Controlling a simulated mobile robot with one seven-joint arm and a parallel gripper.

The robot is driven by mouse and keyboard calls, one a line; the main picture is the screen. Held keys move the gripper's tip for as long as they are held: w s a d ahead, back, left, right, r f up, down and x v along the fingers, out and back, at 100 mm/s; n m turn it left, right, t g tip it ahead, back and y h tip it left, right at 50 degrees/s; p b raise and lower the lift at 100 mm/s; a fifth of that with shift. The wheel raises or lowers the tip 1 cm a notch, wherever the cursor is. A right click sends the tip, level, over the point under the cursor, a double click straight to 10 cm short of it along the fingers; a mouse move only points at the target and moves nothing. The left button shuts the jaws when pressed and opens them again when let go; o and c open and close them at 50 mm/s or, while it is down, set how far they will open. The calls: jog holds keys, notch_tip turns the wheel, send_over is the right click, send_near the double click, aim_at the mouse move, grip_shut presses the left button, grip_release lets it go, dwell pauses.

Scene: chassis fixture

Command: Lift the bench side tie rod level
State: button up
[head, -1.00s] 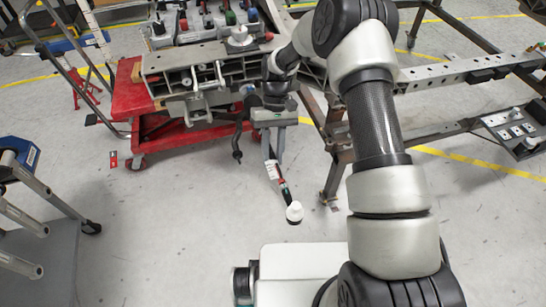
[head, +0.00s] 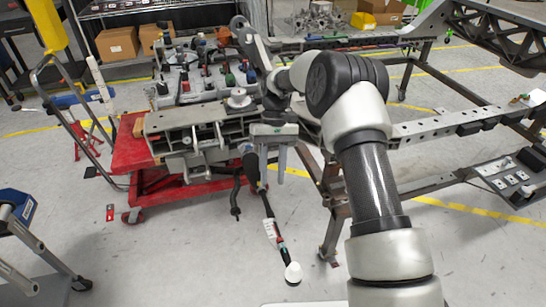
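The tie rod (head: 271,228) is a thin dark rod with a white tag and a red band. It slants down in the head view from a dark joint at the bench's right side to a white rounded end (head: 293,273). My gripper (head: 273,170) is beside the bench (head: 180,122), above the upper part of the rod in the picture. Its two grey fingers point down with a gap between them, and I see nothing clamped there. The gripper partly hides the rod's upper end and the bench corner. I cannot tell how far the fingers are from the rod.
The bench stands on a red cart (head: 130,150) and carries several tools and bottles. A dark hose (head: 236,195) hangs beside the rod. A metal chassis frame (head: 335,200) stands at right. A grey stool or cart (head: 35,260) is at lower left. The floor between is clear.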

jog(key=shift+v, duration=2.4)
jog(key=shift+s, duration=0.1)
